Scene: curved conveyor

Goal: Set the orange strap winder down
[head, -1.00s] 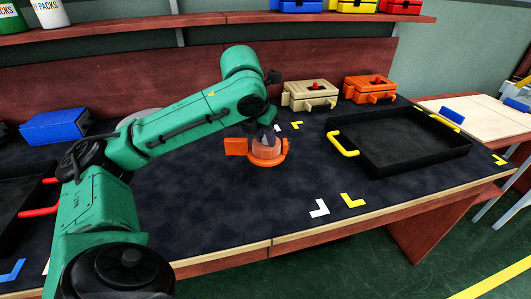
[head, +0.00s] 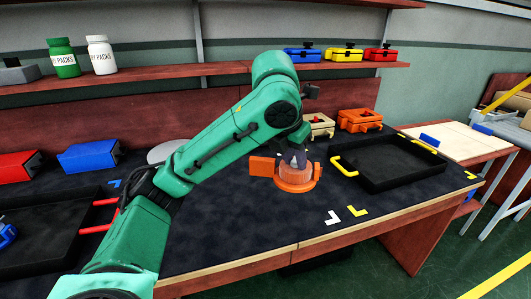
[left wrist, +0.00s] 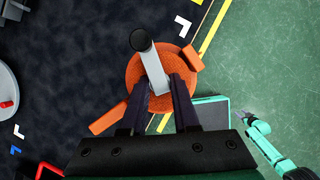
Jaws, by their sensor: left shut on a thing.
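The orange strap winder (head: 296,178), a round disc with a side arm and a flat tab, is held by my left gripper (head: 295,157) over the dark bench top. In the left wrist view the winder (left wrist: 133,84) lies beyond the two dark fingers (left wrist: 162,92), with a grey, dark-capped post (left wrist: 151,62) rising from it. There the disc overlaps the bench's front edge in the picture. I cannot tell whether its underside touches the bench. A green arm at the lower right of the wrist view ends in a small gripper (left wrist: 246,118), its jaws unclear.
A black tray with yellow handles (head: 400,170) stands right of the winder. White (head: 333,217) and yellow (head: 357,211) corner marks lie in front. Tan (head: 318,125) and orange (head: 360,120) boxes stand behind. A black tray with red handles (head: 60,255) is at left.

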